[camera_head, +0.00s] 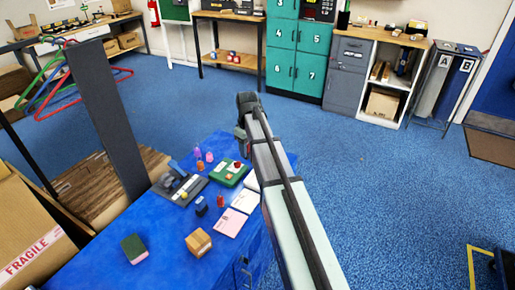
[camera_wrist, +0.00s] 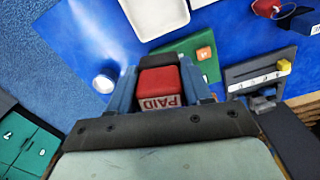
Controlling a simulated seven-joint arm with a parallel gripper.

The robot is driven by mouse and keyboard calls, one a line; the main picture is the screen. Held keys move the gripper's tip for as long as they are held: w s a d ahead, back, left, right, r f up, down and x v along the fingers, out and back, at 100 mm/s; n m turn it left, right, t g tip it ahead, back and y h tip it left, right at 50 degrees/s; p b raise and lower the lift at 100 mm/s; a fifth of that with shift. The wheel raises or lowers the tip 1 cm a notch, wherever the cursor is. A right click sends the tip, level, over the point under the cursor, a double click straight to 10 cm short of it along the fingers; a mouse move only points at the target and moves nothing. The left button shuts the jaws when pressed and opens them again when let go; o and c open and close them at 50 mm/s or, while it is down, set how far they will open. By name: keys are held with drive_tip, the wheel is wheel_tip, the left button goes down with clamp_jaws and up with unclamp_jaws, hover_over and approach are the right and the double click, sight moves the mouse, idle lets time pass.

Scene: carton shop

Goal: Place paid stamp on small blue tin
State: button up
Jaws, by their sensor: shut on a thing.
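My gripper (camera_wrist: 172,88) is shut on the red paid stamp (camera_wrist: 160,80), whose white label reads PAID upside down in the wrist view. The stamp is held between the two blue-grey fingers, above the table. A small round thing with a pale top (camera_wrist: 104,82) stands on the blue table to the left of the fingers, apart from them; it may be the small blue tin, but its side hardly shows. In the head view my gripper (camera_head: 241,138) is over the table's far right part, and I cannot make out its fingertips or that round thing.
The blue table (camera_head: 158,225) holds a green tray (camera_head: 222,180), a pink card (camera_head: 230,222), a dark blue block (camera_head: 201,206), a cardboard box (camera_head: 198,242) and a green-and-pink block (camera_head: 134,249). A dark grey device (camera_head: 180,188) stands at its far left. Open blue floor lies beyond.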

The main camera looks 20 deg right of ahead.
drive_tip(key=w+d+r+n, duration=0.1)
drive_tip(key=w+d, duration=0.3)
drive_tip(key=w, duration=0.3)
drive_tip(key=w+d+r, duration=0.2)
drive_tip(key=w+d, duration=0.3)
drive_tip(key=w, duration=0.2)
drive_tip(key=shift+n, duration=0.8)
drive_tip(key=shift+a+f, duration=0.15)
drive_tip(key=shift+f, duration=2.45)
drive_tip(key=shift+a+f, duration=0.15)
drive_tip(key=shift+f, duration=2.4)
drive_tip(key=o, duration=1.1)
drive_tip(key=shift+f, duration=0.1)
drive_tip(key=shift+c, duration=0.2)
wheel_tip(320, 180, up, 12)
